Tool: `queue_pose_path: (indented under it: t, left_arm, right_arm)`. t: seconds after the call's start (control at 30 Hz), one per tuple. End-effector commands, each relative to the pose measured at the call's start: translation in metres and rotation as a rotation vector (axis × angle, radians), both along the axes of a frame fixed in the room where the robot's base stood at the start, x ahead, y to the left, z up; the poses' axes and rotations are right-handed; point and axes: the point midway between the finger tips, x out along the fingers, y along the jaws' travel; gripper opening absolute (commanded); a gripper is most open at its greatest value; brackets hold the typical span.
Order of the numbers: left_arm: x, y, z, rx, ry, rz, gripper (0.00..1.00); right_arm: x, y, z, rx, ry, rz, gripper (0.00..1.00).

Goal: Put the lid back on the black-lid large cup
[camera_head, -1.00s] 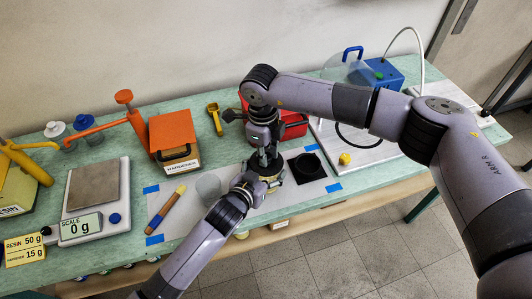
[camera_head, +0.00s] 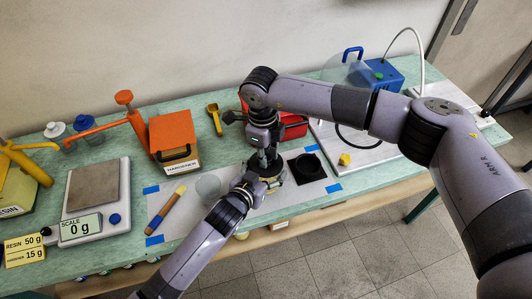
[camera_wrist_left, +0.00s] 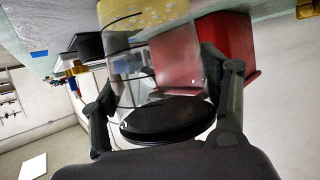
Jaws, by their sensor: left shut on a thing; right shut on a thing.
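The large cup (camera_wrist_left: 140,65) is clear, with a yellow-speckled part at one end, and appears upside down in the left wrist view. My left gripper (camera_wrist_left: 165,85) is shut around it, one finger on each side. The black lid (camera_wrist_left: 168,118) is a round disc at the cup's other end; I cannot tell if it touches the rim. In the head view my left gripper (camera_head: 258,186) and my right gripper (camera_head: 265,160) meet, the right coming down from above. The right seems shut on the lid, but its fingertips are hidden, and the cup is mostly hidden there.
A black square with a round black piece (camera_head: 307,167) lies just right of the grippers. A clear round item (camera_head: 208,186) and a brush-like tool (camera_head: 166,208) lie left. A red box (camera_head: 293,126), the orange hardener box (camera_head: 174,137) and a scale (camera_head: 95,200) stand around.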

Motion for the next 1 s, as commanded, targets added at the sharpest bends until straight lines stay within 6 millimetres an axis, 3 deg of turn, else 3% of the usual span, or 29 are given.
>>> queue_pose_path:
  t: [1.0]
  left_arm:
    - [0.0, 0.0, 0.0, 0.002, -0.002, -0.001, 0.19]
  right_arm:
    - [-0.002, -0.001, -0.013, -0.004, 0.004, 0.004, 0.04]
